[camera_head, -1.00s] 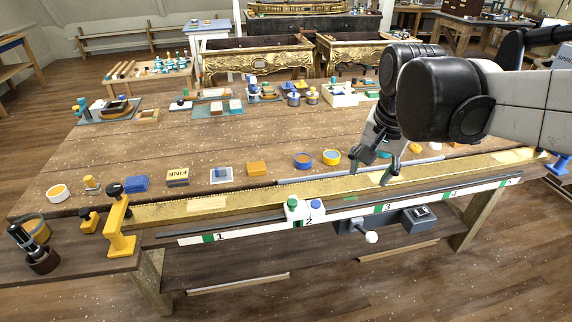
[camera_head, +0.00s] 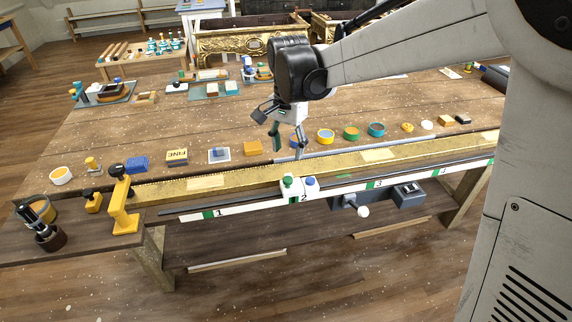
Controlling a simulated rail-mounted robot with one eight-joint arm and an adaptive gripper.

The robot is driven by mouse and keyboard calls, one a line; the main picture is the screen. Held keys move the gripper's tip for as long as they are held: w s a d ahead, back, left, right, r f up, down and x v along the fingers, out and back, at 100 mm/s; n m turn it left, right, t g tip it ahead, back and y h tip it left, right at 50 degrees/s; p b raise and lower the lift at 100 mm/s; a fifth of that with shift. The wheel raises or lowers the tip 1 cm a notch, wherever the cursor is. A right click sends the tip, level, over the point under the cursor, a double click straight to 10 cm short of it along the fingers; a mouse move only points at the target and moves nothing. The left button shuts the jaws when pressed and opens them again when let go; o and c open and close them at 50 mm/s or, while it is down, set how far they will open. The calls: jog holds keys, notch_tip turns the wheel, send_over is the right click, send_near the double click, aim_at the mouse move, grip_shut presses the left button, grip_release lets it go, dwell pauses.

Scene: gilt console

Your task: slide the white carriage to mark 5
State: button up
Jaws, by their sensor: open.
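The white carriage (camera_head: 299,188) sits on the rail along the table's front edge, at mark 2. It has a green knob on its left and a blue knob on its right. The white scale strip (camera_head: 340,187) shows marks 1 to 4; mark 5 is hidden behind my arm. My gripper (camera_head: 286,151) is open and empty, pointing down above the gilt bar, just behind and above the carriage. It appears apart from the carriage.
The gilt bar (camera_head: 240,181) runs behind the rail, with a yellow clamp (camera_head: 123,208) at its left end. Several round tins, including a teal one (camera_head: 376,129), stand behind the bar. A grey box with a white ball knob (camera_head: 363,211) hangs below the strip.

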aim_at(288, 178)
notch_tip(288, 178, down, 11)
jog(key=shift+r, duration=0.2)
dwell(0.3)
grip_shut()
